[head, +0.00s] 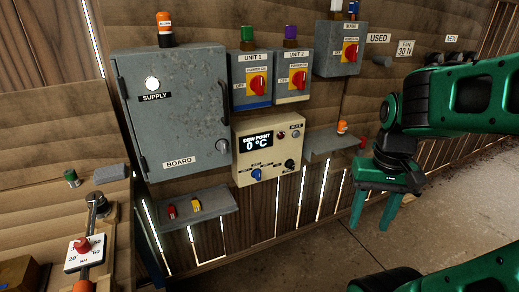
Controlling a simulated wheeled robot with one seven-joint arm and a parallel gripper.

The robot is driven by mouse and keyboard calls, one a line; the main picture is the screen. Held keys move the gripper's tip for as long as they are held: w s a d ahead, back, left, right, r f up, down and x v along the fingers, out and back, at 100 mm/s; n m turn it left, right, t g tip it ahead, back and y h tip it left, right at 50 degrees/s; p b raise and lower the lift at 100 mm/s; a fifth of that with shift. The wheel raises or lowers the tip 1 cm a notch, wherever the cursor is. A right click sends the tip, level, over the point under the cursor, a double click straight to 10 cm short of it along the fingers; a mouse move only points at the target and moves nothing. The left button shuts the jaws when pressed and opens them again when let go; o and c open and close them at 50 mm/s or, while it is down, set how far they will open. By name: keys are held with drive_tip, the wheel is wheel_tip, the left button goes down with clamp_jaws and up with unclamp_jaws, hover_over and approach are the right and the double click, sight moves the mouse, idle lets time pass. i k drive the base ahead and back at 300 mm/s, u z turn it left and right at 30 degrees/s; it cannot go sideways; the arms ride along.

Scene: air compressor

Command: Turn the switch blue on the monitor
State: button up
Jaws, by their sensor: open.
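The monitor (269,148) is a beige box on the wooden wall, in the middle of the head view. Its dark display (257,142) reads "DEW POINT 0 °C". The blue switch (256,174) is a small round knob at the monitor's lower left, with tiny labels around it that I cannot read. A black knob (290,165) sits to its right. My green gripper (372,226) is to the right of the monitor and apart from it. Its two fingers point down, spread open with nothing between them. Nothing hides the blue switch.
A grey supply board (180,115) hangs left of the monitor. Unit 1 (252,80) and Unit 2 (293,77) boxes with red switches hang above. Small shelves (215,217) (325,148) jut out at lower left and right. Floor space in front looks clear.

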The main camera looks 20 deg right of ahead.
sight(256, 174)
drive_tip(key=u, duration=0.7)
drive_tip(key=k, duration=1.2)
drive_tip(key=z, duration=0.7)
drive_tip(key=i, duration=1)
drive_tip(key=u, duration=0.05)
